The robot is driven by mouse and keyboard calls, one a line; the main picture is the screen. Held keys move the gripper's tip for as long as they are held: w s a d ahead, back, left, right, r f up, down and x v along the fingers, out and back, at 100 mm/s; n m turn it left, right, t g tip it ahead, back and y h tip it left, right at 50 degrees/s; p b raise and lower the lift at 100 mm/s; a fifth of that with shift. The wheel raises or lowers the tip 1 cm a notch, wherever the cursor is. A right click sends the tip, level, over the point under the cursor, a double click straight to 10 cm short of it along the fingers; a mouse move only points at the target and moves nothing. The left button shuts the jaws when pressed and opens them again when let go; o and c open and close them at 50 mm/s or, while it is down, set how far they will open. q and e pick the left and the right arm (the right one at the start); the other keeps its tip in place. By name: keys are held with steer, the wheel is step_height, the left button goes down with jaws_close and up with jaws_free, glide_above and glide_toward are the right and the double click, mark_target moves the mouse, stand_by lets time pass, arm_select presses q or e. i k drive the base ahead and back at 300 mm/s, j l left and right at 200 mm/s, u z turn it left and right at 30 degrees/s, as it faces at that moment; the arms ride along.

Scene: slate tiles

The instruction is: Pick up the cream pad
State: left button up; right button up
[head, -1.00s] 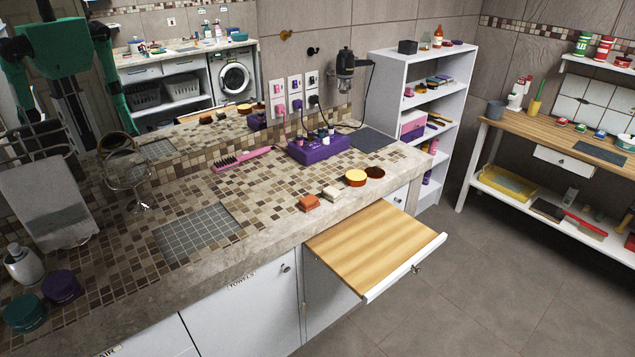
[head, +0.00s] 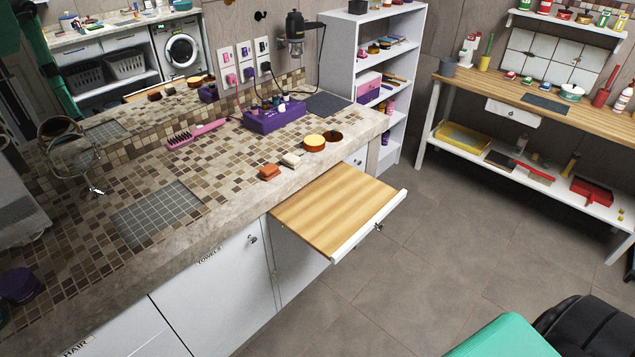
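The cream pad (head: 290,160) is a small pale block lying on the tiled counter (head: 150,262) near its front edge. An orange-red pad (head: 269,172) lies just left of it, apart from it. A round yellow-topped brown tin or brush (head: 314,142) stands to its right, beside a dark brown round hole or dish (head: 333,136). Nothing covers the cream pad. Neither of my grippers shows in the head view.
A wooden pull-out board (head: 335,208) sticks out from the counter below the pads, its top bare. A purple caddy (head: 274,117) with bottles and a pink brush (head: 198,133) lie farther back. A black padded thing (head: 590,325) is at the lower right. Open floor lies between.

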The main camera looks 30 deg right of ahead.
mark_target(290, 160)
steer(key=i+l+u, duration=0.15)
steer(key=l, duration=0.4)
steer(key=i+l+u, duration=0.15)
steer(key=l, duration=0.35)
steer(key=l+u, duration=0.15)
steer(key=l, duration=0.4)
steer(key=i, duration=0.05)
